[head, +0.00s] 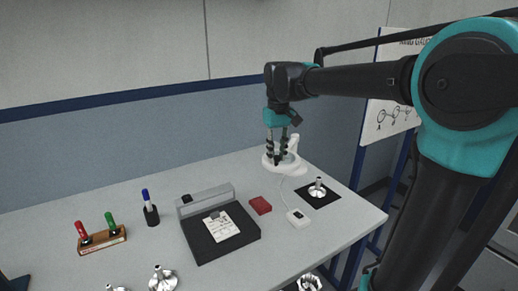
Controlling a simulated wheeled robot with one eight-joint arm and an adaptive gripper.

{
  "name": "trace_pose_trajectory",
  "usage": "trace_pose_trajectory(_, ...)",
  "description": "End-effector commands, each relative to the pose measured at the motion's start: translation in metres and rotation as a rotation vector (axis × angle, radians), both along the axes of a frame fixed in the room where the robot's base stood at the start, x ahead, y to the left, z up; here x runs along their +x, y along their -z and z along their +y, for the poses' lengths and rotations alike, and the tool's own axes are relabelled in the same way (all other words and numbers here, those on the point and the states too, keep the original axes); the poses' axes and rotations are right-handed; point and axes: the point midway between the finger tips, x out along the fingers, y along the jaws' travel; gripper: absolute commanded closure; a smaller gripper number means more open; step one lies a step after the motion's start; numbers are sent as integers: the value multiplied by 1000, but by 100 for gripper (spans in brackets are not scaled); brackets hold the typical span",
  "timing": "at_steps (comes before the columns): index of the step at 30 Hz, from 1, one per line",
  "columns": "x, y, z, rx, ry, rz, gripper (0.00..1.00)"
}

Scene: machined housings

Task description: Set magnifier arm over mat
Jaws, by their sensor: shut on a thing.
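The white magnifier arm (294,146) stands at the back of the grey table, with a pale rounded part low down around my fingertips. My gripper (277,160) points down at it and is shut on it; the fingers hide part of it, so the exact grip spot cannot be told. The black mat (331,201) lies to the right and nearer, with a shiny metal housing (317,188) on it. The magnifier is apart from the mat, behind and left of it.
A white cabled box (298,217) and a red block (260,205) lie left of the mat. A black device (215,243) with a paper sits further left, beside a pen holder (151,214) and a wooden marker stand (101,241). Metal housings (162,279) stand at the front.

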Motion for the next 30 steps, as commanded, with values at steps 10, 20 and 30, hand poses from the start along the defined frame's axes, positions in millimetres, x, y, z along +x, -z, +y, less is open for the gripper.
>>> trace_pose_trajectory(10,-11,0,-86,-1,-318,1,100)
trace_pose_trajectory(20,1,0,-151,-1,-581,1,100)
trace_pose_trajectory(30,15,-1,-183,0,-730,0,100)
